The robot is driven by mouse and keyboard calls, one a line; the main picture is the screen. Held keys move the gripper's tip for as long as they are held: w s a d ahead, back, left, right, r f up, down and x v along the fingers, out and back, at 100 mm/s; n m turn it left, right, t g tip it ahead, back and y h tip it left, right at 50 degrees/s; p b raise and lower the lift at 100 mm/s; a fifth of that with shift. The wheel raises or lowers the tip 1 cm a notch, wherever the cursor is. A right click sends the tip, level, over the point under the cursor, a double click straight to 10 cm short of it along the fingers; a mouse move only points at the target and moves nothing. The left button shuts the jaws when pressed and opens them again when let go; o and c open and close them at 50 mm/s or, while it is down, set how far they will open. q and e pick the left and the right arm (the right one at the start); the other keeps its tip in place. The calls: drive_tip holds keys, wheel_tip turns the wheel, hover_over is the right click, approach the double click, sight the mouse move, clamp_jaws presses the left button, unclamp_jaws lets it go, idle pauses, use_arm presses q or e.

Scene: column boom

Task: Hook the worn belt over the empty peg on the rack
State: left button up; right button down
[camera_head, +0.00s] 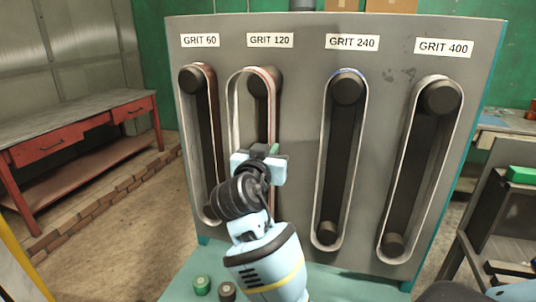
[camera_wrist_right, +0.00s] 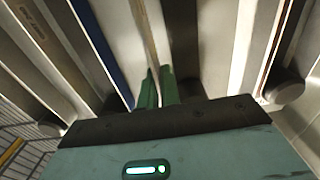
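A grey rack (camera_head: 300,50) carries dark upper pegs under the labels GRIT 60, GRIT 120, GRIT 240 and GRIT 400. The worn belt (camera_head: 234,110), a pale loop with a brownish right strand, is at GRIT 120. Its top arches around the upper peg (camera_head: 260,84), with a wide gap on the left; I cannot tell whether it rests on the peg. My right gripper (camera_head: 268,152) is at its right strand, below that peg. In the right wrist view, the green fingertips (camera_wrist_right: 156,88) close on a thin strand edge. My arm hides the loop's lower end. My left gripper is out of view.
Belts hang at GRIT 60 (camera_head: 214,120), GRIT 240 (camera_head: 325,150) and GRIT 400 (camera_head: 405,150). A red workbench (camera_head: 80,125) stands at the left. Green and brown cylinders (camera_head: 201,284) sit on the teal ledge in front. A dark shelf stands at the right.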

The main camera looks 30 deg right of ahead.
drive_tip(key=shift+b+x, duration=0.55)
drive_tip(key=shift+x, duration=4.25)
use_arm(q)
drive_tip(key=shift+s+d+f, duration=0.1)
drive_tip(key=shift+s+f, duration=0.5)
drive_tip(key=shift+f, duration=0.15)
use_arm(e)
drive_tip(key=shift+d, duration=0.1)
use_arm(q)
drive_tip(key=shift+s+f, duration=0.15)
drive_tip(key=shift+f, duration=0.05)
use_arm(e)
drive_tip(key=shift+w+d+f, duration=0.1)
drive_tip(key=shift+f, duration=0.2)
drive_tip(key=c, duration=1.2)
unclamp_jaws()
drive_tip(key=shift+c, duration=0.2)
